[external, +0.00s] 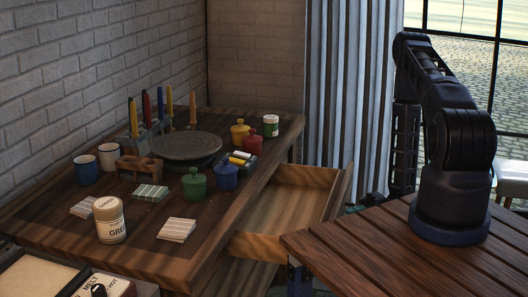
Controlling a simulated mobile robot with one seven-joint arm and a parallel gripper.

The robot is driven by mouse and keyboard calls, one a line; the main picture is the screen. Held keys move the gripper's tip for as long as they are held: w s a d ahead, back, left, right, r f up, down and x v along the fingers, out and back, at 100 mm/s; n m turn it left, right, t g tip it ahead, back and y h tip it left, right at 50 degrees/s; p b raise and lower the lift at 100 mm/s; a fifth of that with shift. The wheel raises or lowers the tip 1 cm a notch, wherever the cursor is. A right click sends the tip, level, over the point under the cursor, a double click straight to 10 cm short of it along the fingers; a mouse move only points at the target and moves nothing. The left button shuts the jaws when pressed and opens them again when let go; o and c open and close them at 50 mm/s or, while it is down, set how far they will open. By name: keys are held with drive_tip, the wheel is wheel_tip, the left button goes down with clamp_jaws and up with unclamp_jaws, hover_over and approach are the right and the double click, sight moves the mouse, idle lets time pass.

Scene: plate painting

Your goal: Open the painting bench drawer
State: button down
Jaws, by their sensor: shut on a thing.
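The painting bench (130,231) is a dark wooden table along the brick wall. Its drawer (285,197) is pulled well out on the right side, and its inside looks empty. The drawer front (344,193) faces right, toward my arm. My gripper (356,208) is low at the outer side of that front, small and dark in this view. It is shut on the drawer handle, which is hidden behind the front. My fingertips are mostly hidden too.
A slatted wooden table (390,255) stands close in front of the drawer, under my arm's base. On the bench are a turntable (185,146), a white jar (109,220), a green pot (194,184), a blue pot (226,176) and mugs (86,170). A curtain (345,85) hangs behind.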

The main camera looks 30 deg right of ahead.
drive_tip(key=shift+s+d, duration=0.75)
drive_tip(key=shift+d, duration=0.1)
drive_tip(key=c, duration=1.8)
unclamp_jaws()
drive_tip(key=shift+o, duration=0.2)
drive_tip(key=shift+d, duration=0.1)
drive_tip(key=d+f, duration=0.1)
drive_tip(key=d, duration=0.9)
drive_tip(key=shift+d+f, duration=0.25)
drive_tip(key=shift+d, duration=0.05)
